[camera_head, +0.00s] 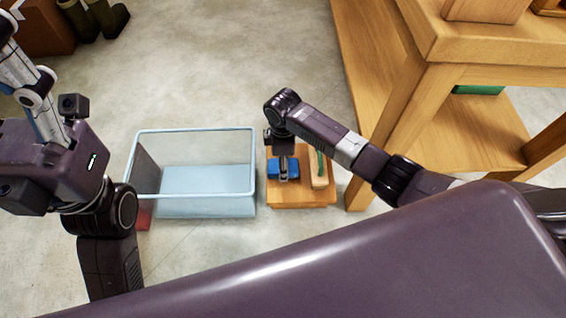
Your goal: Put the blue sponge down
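The blue sponge (273,169) is at the left part of a small wooden stand (300,204) on the floor. My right gripper (284,177) points down at the sponge's middle, with blue showing on both sides of its fingers, and looks shut on it. Whether the sponge touches the stand's top or hangs just above it, I cannot tell. My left arm stands at the left edge, and its fingers do not show.
A pale block with a green strip (319,170) lies on the stand, right of the sponge. A clear light-blue bin (191,195) stands close on the left. A wooden table (435,45) with a lower shelf fills the right. Boots (95,20) are at the far left.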

